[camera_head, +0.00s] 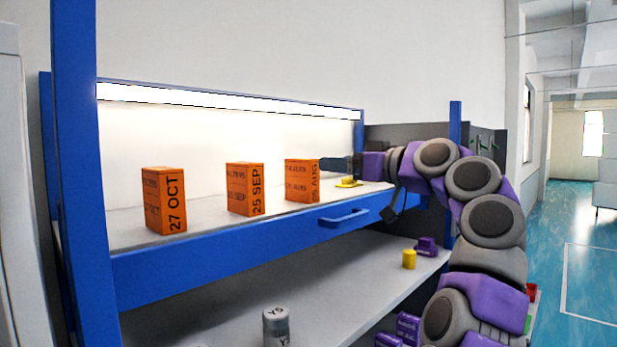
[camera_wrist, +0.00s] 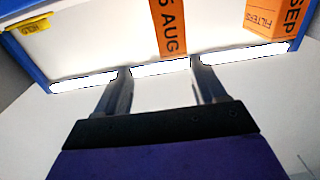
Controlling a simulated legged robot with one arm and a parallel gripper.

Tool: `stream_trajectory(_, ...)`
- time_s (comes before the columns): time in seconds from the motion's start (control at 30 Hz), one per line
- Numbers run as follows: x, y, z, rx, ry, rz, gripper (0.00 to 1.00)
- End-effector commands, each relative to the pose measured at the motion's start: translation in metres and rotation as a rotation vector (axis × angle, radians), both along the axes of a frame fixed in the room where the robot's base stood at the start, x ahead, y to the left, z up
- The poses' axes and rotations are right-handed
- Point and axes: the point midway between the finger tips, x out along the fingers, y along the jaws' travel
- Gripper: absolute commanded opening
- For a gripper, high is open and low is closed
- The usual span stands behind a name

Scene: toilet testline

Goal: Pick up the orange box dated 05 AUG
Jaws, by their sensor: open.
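The orange box dated 05 AUG (camera_head: 302,182) stands upright on the upper shelf, the rightmost of the three orange boxes. It also shows in the wrist view (camera_wrist: 170,28), cut by the top edge, with "5 AUG" readable. My gripper (camera_head: 324,164) comes in from the right, its fingertips at the right side of this box. In the wrist view my gripper (camera_wrist: 164,75) is open, with its two fingers apart and nothing between them. The box stands ahead of the gap, just beyond the fingertips; I cannot tell whether a finger touches it.
Orange boxes dated 25 SEP (camera_head: 245,190) and 27 OCT (camera_head: 164,200) stand to the left. A yellow item (camera_head: 348,182) lies on the shelf below my gripper. A blue handle (camera_head: 343,217) sticks out from the shelf front. The lower shelf (camera_head: 330,272) holds several small items.

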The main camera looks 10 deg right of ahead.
Motion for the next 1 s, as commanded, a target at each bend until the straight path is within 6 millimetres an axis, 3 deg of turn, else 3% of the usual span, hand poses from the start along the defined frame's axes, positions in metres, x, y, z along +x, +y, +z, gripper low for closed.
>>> stream_trajectory(0.2, 0.028, 0.032, 0.002, -0.007, 0.001, 0.005, 0.70)
stream_trajectory(0.43, 0.038, 0.032, 0.000, -0.001, -0.002, 0.002, 0.70)
stream_trajectory(0.7, 0.068, 0.048, -0.005, 0.002, 0.001, 0.002, 0.70)
stream_trajectory(1.0, 0.071, 0.062, -0.005, -0.004, -0.002, 0.002, 0.67)
